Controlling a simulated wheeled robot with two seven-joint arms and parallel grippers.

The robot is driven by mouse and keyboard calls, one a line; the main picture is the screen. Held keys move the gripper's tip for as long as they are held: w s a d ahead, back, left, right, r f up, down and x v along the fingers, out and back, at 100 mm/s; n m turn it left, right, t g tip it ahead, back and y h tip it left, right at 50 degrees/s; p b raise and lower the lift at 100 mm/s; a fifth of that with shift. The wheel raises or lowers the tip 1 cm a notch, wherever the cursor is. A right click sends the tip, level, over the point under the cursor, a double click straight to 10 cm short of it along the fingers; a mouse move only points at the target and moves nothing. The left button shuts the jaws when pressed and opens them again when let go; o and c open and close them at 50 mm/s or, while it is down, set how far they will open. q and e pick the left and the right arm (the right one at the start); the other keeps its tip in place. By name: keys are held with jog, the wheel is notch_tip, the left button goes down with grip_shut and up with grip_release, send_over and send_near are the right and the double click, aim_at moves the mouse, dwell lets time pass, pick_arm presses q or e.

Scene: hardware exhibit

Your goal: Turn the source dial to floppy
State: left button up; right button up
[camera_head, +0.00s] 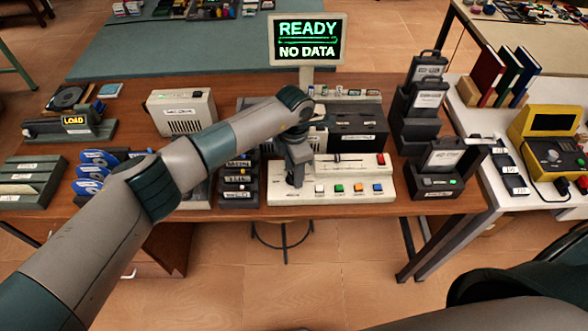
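A white control console (345,194) sits at the front middle of the brown desk. It has a row of coloured buttons (348,188), a slider slot and a red knob (380,159). My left gripper (296,180) points down at the left part of the console. The source dial is not visible; the gripper and wrist cover that part of the console. Whether the fingers are apart, shut or touching anything cannot be made out. A screen (307,40) behind reads "READY" and "NO DATA". My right gripper is out of view.
Dark cartridge units (436,165) stand right of the console. Labelled drawers (238,185) are close on its left, with blue discs (92,172) further left. A yellow device (548,140) is on the white table at right. The floor in front is mostly clear.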

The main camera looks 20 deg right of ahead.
pick_arm(q)
jog(key=c, duration=0.8)
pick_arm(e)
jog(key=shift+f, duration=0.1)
pick_arm(q)
jog(key=n+b, duration=0.3)
jog(key=shift+w+f+n+b, duration=0.15)
jog(key=shift+f+n+b, duration=0.05)
jog(key=shift+n+b, duration=0.2)
jog(key=n+b, duration=0.2)
jog(key=n, duration=0.1)
jog(key=shift+r+n+b, duration=0.15)
jog(key=shift+n+b, duration=0.15)
jog(key=shift+b, duration=0.05)
jog(key=shift+n, duration=0.3)
jog(key=o, duration=1.1)
jog(key=shift+c, duration=0.2)
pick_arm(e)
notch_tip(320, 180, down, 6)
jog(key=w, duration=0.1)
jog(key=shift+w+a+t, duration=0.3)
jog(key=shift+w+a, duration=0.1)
